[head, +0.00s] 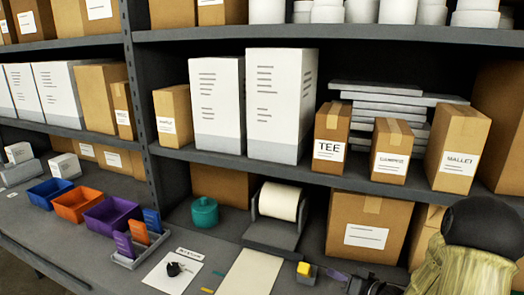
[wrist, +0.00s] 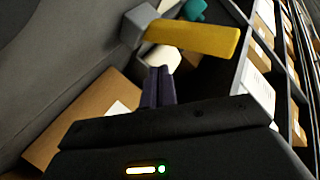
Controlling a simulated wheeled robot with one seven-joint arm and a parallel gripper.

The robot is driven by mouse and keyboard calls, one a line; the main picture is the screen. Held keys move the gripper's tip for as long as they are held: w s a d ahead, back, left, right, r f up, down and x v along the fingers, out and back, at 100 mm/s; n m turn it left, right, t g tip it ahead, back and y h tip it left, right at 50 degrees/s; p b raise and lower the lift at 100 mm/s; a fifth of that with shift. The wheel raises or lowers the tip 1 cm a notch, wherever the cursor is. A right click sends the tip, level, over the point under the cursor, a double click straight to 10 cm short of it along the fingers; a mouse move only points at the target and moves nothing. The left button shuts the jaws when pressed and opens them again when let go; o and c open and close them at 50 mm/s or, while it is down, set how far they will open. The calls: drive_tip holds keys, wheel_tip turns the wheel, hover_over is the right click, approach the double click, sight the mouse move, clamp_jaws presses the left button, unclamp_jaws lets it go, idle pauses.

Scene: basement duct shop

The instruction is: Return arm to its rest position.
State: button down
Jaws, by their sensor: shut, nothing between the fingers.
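My gripper (head: 328,273) is at the lower right of the head view, low over the bench. Its dark purple fingers are shut side by side with nothing between them, as the wrist view (wrist: 159,72) shows. Left of the fingertips in the head view is a grey block with a yellow upright part (head: 303,268). In the wrist view its yellow bar (wrist: 195,38) and grey block (wrist: 138,25) lie beyond the fingertips, apart from them. My arm comes in from the right, and its further links are out of view.
Around my gripper are a paper roll holder (head: 272,235), a large cardboard box (head: 368,232) and a paper sheet (head: 249,272). The loaded shelf (head: 270,165) overhangs the bench's back.

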drive_tip(key=shift+w+a+h, duration=0.15)
drive_tip(key=shift+w+h, duration=0.15)
drive_tip(key=shift+h, duration=0.7)
drive_tip(key=shift+g+h, duration=0.4)
drive_tip(key=shift+h, duration=0.4)
drive_tip(key=s+a+r+g+h, duration=0.1)
drive_tip(key=s+g, duration=0.3)
drive_tip(key=s, duration=0.5)
drive_tip(key=s+a+r+g+h+p, duration=0.1)
drive_tip(key=s+a+g+h, duration=0.3)
drive_tip(key=s, duration=0.6)
drive_tip(key=shift+a+r, duration=0.3)
drive_tip(key=shift+r, duration=0.25)
drive_tip(key=shift+s+a, duration=0.1)
drive_tip(key=shift+s, duration=0.1)
